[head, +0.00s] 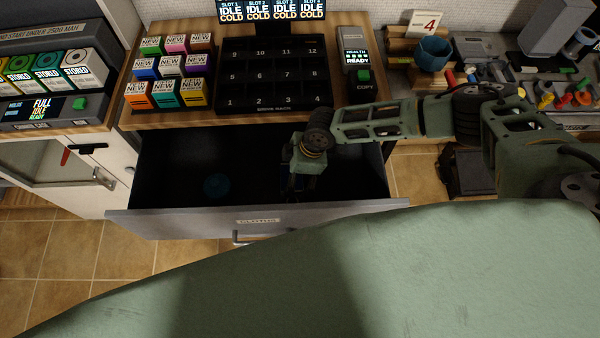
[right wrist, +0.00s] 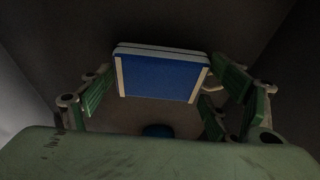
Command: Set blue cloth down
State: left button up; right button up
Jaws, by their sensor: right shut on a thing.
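My right gripper (head: 303,188) reaches down into the open drawer (head: 256,220), whose front label seems to read "cloths". In the head view the cloth is mostly hidden by the gripper. My left gripper is not in view.
A dark blue round thing (head: 216,185) lies on the drawer floor to the left. Above the drawer, the counter holds several coloured "new" boxes (head: 170,68) and a black numbered rack (head: 274,75). A blue bowl (head: 433,54) and small tools stand on the right counter.

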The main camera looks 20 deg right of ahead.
jog(key=shift+d+f, duration=0.35)
jog(key=shift+d, duration=0.5)
jog(key=shift+f, duration=0.25)
jog(key=shift+f, duration=0.2)
jog(key=o, duration=1.1)
jog(key=shift+r, duration=0.1)
jog(key=shift+r, duration=0.1)
jog(key=v, duration=0.7)
jog(key=shift+r, duration=0.3)
jog(key=shift+s+d, duration=0.1)
